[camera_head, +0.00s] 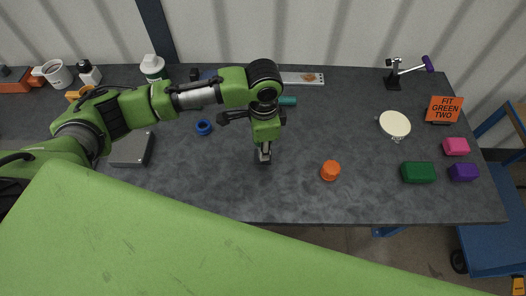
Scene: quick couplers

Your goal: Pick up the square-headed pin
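My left arm reaches in from the left, and its gripper (264,156) points down over the middle of the table's front half. The fingers are small and close together, and I cannot tell whether they are open or shut or hold anything. I cannot make out a pin with a square head for certain. A green block (418,172), a purple block (463,172) and a pink block (456,147) lie at the right. An orange round-looking piece (330,170) stands right of the gripper. A teal piece (288,101) lies behind the gripper. My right gripper is not in view.
The dark table (240,205) has a blue ring (204,128), a grey box (132,148), a cream disc (394,124) and a clamp stand (393,77). An orange sign (444,109) reads "FIT GREEN TWO". A mug (57,74) and bottles stand back left. The front middle is mostly clear.

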